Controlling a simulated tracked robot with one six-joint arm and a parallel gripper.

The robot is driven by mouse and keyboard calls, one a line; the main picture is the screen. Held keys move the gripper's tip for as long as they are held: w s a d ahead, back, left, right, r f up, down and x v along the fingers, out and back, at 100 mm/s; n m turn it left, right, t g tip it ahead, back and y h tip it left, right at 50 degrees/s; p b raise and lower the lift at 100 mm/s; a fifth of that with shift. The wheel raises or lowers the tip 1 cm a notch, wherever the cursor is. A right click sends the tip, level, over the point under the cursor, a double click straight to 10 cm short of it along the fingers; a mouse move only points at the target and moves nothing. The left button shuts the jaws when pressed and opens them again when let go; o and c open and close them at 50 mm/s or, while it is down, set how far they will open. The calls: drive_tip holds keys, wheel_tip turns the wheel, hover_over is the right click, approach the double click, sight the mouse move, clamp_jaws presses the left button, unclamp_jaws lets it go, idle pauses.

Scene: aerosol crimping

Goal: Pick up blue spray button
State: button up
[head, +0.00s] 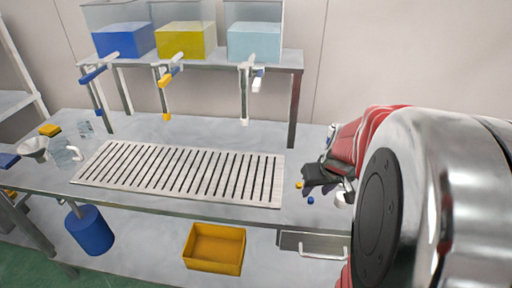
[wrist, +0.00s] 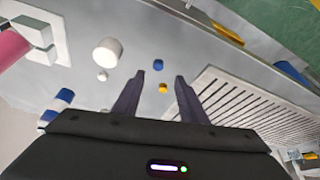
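The blue spray button (head: 310,200) is a small blue piece on the grey table, right of the slotted grate. In the wrist view the blue spray button (wrist: 158,64) lies just beyond the fingertips, roughly centred between their lines. My gripper (wrist: 160,76) is open, its two dark fingers apart with nothing held. In the head view my gripper (head: 308,181) hangs over the table close to the button. A small yellow button (wrist: 163,88) shows between the fingers, apart from the blue one; it also shows in the head view (head: 299,184).
A white cylinder (wrist: 107,52) and a smaller white piece (wrist: 102,76) stand left of the button in the wrist view. The slotted grate (head: 277,190) lies left of my gripper in the head view. A yellow bin (head: 214,248) sits below the table.

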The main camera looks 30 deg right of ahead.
sight(311, 199)
drive_tip(key=shift+w+f, duration=0.2)
drive_tip(key=shift+f, duration=0.25)
drive_tip(key=shift+d+x, duration=0.1)
drive_tip(key=shift+x, duration=1.2)
drive_tip(key=shift+d+x, duration=0.15)
drive_tip(key=shift+x, duration=1.15)
drive_tip(key=shift+s, duration=0.15)
drive_tip(key=shift+c, duration=0.5)
clamp_jaws()
